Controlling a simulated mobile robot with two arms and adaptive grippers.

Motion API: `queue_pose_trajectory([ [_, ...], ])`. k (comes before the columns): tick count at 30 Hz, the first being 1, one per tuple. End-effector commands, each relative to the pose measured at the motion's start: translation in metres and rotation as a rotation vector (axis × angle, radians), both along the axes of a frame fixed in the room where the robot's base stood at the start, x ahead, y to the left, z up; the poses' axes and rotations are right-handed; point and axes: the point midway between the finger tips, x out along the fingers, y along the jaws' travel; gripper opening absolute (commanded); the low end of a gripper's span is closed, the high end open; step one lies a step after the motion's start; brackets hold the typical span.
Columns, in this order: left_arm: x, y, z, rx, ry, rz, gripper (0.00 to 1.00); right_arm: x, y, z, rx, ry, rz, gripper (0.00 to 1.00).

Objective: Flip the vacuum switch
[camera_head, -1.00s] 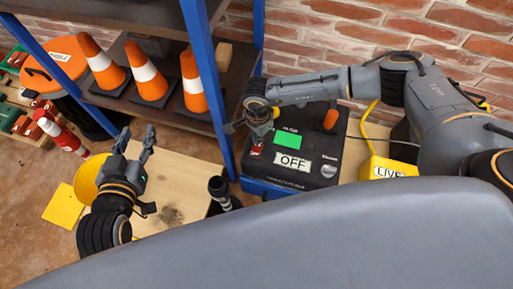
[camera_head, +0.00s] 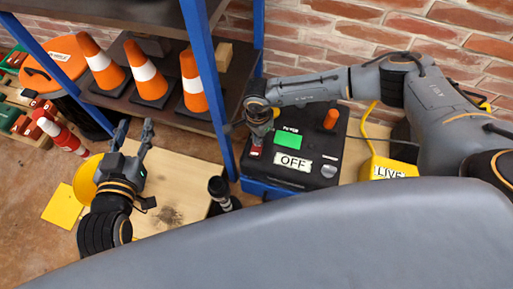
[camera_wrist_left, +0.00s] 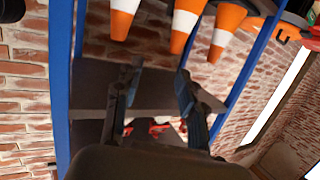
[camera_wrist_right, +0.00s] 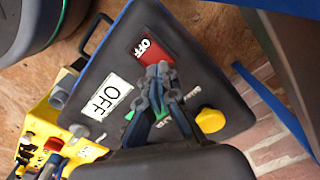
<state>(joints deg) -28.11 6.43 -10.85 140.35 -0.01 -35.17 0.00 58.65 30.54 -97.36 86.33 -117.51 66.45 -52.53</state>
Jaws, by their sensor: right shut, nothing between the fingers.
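A black vacuum box (camera_head: 320,172) with a blue base stands on the wooden surface below my right arm. Its top bears a red switch (camera_head: 256,152), a white OFF label (camera_head: 293,162) and a green patch (camera_head: 287,140). The red switch also shows in the right wrist view (camera_wrist_right: 147,48), marked OFF. My right gripper (camera_wrist_right: 157,72) is shut and empty, its tips at the near edge of the red switch; I cannot tell whether they touch it. My left gripper (camera_head: 134,138) is open and empty, left of the blue post, away from the box.
A blue-framed shelf (camera_head: 222,90) with several orange cones (camera_head: 148,75) stands behind. A yellow box marked LIVE (camera_head: 388,169) sits right of the black box. An orange knob (camera_head: 330,119) rises from the box top. A dark cylinder (camera_head: 220,190) stands near the blue post.

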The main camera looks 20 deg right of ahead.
Motion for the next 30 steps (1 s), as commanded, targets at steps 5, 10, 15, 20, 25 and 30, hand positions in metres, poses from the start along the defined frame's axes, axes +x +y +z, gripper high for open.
queue_pose_trajectory([
  [5,0.001,-0.001,0.002,-0.003,-0.013,-0.001,0.40,0.000,0.000,-0.001,0.000,0.000,0.000,0.00],
  [10,0.001,-0.001,0.004,-0.007,-0.024,-0.002,0.40,0.000,0.000,-0.002,0.000,0.000,0.000,0.00],
  [15,0.002,-0.002,0.007,-0.011,-0.041,-0.003,0.40,0.000,0.000,-0.002,0.000,0.000,0.000,0.00],
  [20,0.003,-0.003,0.008,-0.013,-0.049,-0.004,0.40,0.000,0.000,-0.003,0.000,0.000,0.000,0.00],
  [25,0.004,-0.003,0.012,-0.017,-0.067,-0.005,0.40,0.000,0.000,-0.004,0.000,0.000,0.000,0.00],
  [30,0.004,-0.004,0.013,-0.020,-0.078,-0.006,0.40,0.000,0.000,-0.005,0.000,0.000,0.000,0.00],
])
